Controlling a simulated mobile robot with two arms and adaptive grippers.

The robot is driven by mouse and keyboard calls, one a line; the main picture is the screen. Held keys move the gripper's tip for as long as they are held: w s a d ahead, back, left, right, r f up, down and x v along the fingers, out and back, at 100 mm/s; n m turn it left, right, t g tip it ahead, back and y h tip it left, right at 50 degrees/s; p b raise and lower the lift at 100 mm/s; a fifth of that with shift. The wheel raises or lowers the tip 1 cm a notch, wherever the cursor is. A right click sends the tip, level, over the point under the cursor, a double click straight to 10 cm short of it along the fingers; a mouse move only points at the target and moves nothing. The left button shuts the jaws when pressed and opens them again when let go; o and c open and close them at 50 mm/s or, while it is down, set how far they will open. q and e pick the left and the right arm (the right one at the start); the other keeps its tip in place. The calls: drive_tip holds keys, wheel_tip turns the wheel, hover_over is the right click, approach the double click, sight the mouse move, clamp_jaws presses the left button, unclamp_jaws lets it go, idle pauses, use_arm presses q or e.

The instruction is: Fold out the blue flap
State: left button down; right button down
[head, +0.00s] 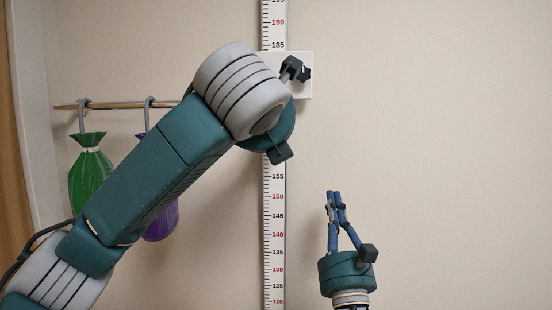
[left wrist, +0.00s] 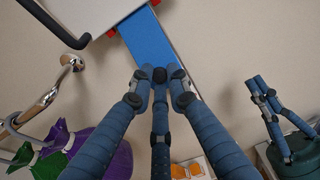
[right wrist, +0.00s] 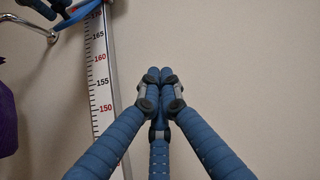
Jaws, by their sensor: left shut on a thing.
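The blue flap (left wrist: 150,45) shows in the left wrist view as a flat strip running from the top edge to my left fingertips. My left gripper (left wrist: 160,74) is closed at its lower end, shut on it; the fingers hide the contact. In the head view my left arm hides the flap and that gripper. My right gripper (head: 333,194) points up, lower right of the ruler, apart from the flap. Its fingertips are together with nothing between them in the right wrist view (right wrist: 160,75).
A tall ruler strip (head: 274,205) runs up the wall, with a white plate (head: 304,86) behind my left arm. A green bag (head: 90,178) and a purple bag (head: 163,222) hang from a rod (head: 105,105) at left. The wall on the right is bare.

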drive_tip(key=s+a+r+m+h, duration=0.1)
drive_tip(key=s+a+m, duration=0.1)
drive_tip(key=a, duration=0.4)
drive_tip(key=s+a+r+m+h, duration=0.1)
drive_tip(key=s+a+m+h, duration=0.15)
drive_tip(key=a, duration=0.35)
drive_tip(key=shift+g+y, duration=0.35)
drive_tip(key=shift+g, duration=0.05)
drive_tip(key=x, duration=0.9)
drive_tip(key=shift+s+a, duration=0.15)
drive_tip(key=shift+a, duration=0.05)
use_arm(q)
drive_tip(key=shift+r, duration=0.1)
use_arm(e)
drive_tip(key=shift+s+r, duration=1.35)
drive_tip(key=shift+s+r, duration=0.1)
use_arm(q)
drive_tip(key=shift+a, duration=0.1)
drive_tip(key=c, duration=1.7)
unclamp_jaws()
drive_tip(key=shift+s, duration=0.1)
use_arm(e)
drive_tip(key=shift+s+a+r, duration=0.15)
drive_tip(key=shift+s+r, duration=0.6)
drive_tip(key=shift+s, duration=0.15)
use_arm(q)
drive_tip(key=shift+o, duration=0.2)
use_arm(e)
drive_tip(key=shift+w+f, duration=0.1)
drive_tip(key=shift+w, duration=0.05)
